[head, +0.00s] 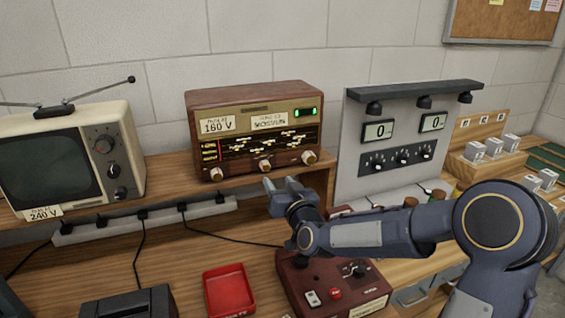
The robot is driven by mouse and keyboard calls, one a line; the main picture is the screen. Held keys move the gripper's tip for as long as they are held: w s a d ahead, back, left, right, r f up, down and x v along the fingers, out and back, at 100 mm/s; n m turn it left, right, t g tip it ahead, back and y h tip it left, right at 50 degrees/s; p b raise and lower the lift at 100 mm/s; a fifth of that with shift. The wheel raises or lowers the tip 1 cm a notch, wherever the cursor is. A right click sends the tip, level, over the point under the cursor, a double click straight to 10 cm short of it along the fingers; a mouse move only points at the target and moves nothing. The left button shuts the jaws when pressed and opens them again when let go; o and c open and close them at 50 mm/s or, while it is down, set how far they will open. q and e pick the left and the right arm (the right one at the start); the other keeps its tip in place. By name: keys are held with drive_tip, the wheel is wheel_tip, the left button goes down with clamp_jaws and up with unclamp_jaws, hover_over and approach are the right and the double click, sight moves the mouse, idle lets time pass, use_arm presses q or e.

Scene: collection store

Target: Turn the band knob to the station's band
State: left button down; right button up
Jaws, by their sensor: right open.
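A wooden radio (195,105) stands on the raised shelf, with a lit green display and a dark dial with yellow and white marks. Three pale knobs sit along its lower front: a left knob (216,174), a middle knob (264,166) and a right knob (309,157). I cannot tell which is the band knob. My left gripper is out of view.
An old television (60,165) stands left on the shelf. A power strip (150,218) with cables runs below. A red tray (228,291) and a dark red box (330,285) with controls sit on the bench. A grey meter panel (350,160) stands right of the radio.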

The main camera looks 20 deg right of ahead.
sight(267, 168)
drive_tip(key=w, duration=0.2)
drive_tip(key=w+p, duration=0.1)
drive_tip(key=w, duration=0.1)
drive_tip(key=w+p, duration=0.1)
drive_tip(key=w, duration=0.1)
drive_tip(key=shift+a+r, duration=0.1)
drive_tip(key=shift+a, duration=0.25)
drive_tip(key=shift+w+a+p, duration=0.1)
drive_tip(key=shift+w+p, duration=0.2)
drive_tip(key=shift+w, duration=0.3)
